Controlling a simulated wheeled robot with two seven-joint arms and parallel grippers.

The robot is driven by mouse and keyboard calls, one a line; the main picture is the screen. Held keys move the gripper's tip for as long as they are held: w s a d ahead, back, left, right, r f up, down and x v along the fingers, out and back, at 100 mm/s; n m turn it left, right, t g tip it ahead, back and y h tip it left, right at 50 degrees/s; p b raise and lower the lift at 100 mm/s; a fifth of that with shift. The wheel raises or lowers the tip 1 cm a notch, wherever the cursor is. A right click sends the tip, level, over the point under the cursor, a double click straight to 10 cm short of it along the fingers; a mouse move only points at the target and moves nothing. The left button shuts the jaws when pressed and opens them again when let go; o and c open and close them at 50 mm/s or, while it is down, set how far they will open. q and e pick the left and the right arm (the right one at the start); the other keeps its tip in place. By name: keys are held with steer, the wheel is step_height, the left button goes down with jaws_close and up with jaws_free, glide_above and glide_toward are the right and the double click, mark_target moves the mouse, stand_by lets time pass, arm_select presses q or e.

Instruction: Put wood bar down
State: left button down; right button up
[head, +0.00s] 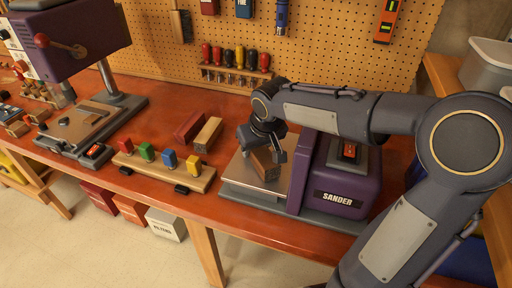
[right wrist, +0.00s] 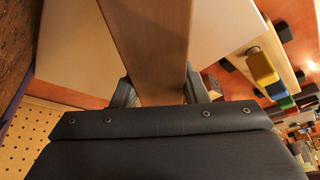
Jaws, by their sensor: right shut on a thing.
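My right gripper (head: 266,147) is over the sander's flat plate (head: 238,171), shut on a brown wood bar (head: 265,164). The bar slants downward from the jaws, close over the plate; I cannot tell whether it touches. In the right wrist view the bar (right wrist: 147,45) runs up from between the two fingers (right wrist: 150,92), with the pale plate behind it. The purple sander (head: 340,178) stands right of the bar, under my right arm. My left gripper is not in view.
A red bar (head: 189,127) and a tan bar (head: 208,134) lie left of the sander. A wooden strip (head: 166,172) with red, green, blue and yellow knobs lies near the front edge. A purple drill press (head: 75,45) stands at left. Several screwdrivers (head: 235,60) hang at the back.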

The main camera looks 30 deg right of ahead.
mark_target(263, 156)
steer(key=shift+f, duration=0.2)
steer(key=o, duration=1.1)
steer(key=shift+r, duration=0.3)
steer(key=v, duration=1.2)
steer(key=shift+w+a, duration=0.1)
